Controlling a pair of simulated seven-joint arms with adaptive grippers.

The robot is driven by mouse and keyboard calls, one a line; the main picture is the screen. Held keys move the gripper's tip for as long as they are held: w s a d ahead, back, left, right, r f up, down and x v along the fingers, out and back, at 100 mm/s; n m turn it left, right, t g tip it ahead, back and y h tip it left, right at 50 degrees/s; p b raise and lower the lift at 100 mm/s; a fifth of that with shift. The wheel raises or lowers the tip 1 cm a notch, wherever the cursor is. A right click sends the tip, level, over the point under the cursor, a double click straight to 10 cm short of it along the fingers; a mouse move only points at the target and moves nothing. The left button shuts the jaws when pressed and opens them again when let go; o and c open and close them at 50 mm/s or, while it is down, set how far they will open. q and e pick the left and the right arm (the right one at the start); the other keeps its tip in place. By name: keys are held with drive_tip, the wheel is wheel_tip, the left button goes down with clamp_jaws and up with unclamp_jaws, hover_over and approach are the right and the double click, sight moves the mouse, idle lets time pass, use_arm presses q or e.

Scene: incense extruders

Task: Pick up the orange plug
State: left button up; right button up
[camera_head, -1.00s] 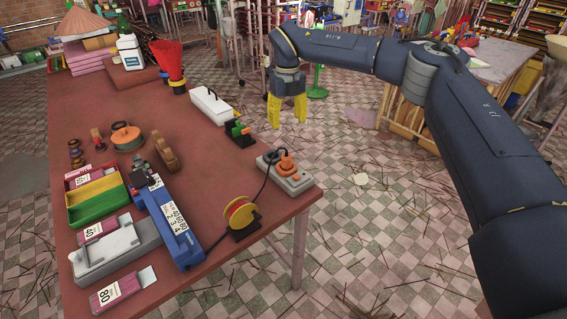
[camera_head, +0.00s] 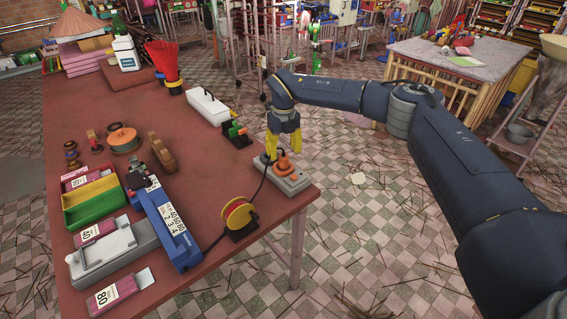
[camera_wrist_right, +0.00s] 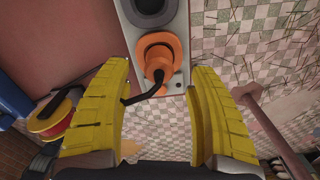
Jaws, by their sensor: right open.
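The orange plug (camera_head: 284,165) stands on a grey socket block (camera_head: 295,183) near the right edge of the table, with a black cord running from it. In the right wrist view the plug (camera_wrist_right: 158,55) shows at the top centre, ahead of and between the fingers, with the cord bending off to the left. My right gripper (camera_head: 284,152) is just above the plug in the head view. Its yellow fingers (camera_wrist_right: 158,100) are wide apart with nothing between the pads. My left gripper is not in view.
A red and yellow cord reel (camera_head: 239,216) stands on the table (camera_head: 200,140) to the left of the socket block. A small green and orange item (camera_head: 235,132) and a white box (camera_head: 208,107) are behind. The table's right edge is close to the block.

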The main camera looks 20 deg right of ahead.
sight(284, 156)
drive_tip(key=shift+s+f, duration=0.1)
drive_tip(key=shift+f, duration=2.5)
clamp_jaws()
